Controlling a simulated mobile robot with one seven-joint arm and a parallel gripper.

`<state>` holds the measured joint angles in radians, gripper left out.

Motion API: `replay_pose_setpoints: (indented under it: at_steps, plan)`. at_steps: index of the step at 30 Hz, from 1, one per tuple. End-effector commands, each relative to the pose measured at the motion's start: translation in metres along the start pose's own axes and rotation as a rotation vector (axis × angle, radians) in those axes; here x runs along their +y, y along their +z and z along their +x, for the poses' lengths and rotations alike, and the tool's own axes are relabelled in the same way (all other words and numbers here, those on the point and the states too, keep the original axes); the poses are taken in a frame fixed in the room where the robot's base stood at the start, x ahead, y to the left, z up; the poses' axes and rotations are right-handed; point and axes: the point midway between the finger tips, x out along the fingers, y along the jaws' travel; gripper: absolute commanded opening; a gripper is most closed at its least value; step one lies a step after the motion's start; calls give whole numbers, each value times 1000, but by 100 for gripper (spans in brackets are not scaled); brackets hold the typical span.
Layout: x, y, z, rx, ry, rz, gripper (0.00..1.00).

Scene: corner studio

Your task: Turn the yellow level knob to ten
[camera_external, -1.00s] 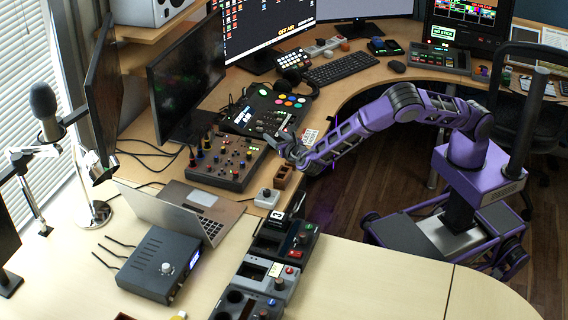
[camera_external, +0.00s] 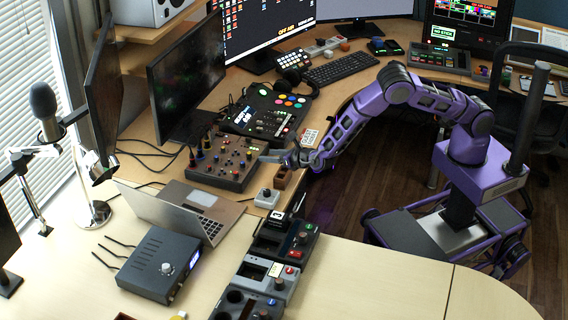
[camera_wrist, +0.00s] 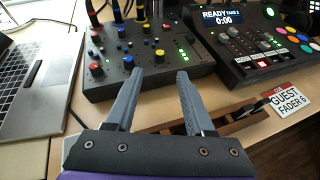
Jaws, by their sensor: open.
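The dark mixer panel (camera_external: 222,178) lies on the desk between the laptop and the larger console. In the wrist view the panel (camera_wrist: 107,88) shows rows of red, blue, yellow and dark knobs, with green lights at the right. A yellow knob (camera_wrist: 160,56) sits on its near row, just beyond my fingertips; a taller yellow-topped part (camera_wrist: 141,13) stands farther back. I cannot read which is labelled level or where its pointer stands. My gripper (camera_wrist: 158,74) is open and empty, its fingertips over the panel's near edge. In the external view my gripper (camera_external: 270,158) is at the panel's right side.
A laptop (camera_wrist: 38,75) lies left of the panel. A larger console (camera_wrist: 255,45) stands at its right. A sign reading guest fader 6 (camera_wrist: 289,98) and a brown wooden holder (camera_external: 283,178) are near the desk edge. A small white knob box (camera_external: 266,198) stands nearby.

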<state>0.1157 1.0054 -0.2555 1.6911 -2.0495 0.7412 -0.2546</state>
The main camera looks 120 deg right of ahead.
Motion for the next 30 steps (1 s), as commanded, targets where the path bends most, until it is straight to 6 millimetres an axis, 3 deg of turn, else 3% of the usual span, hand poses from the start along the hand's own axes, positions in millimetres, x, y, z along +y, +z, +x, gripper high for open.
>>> replay_pose_setpoints:
  at_steps: [6, 12, 25, 26, 30]
  plan:
    - [-1, 0, 48, -1, -3, 1, 54]
    - [-1, 0, 74, -1, -2, 1, 54]
    - [0, 0, 84, -1, -1, -1, 54]
    - [0, 0, 84, -1, -1, -1, 52]
    - [0, 0, 84, -1, -1, -1, 27]
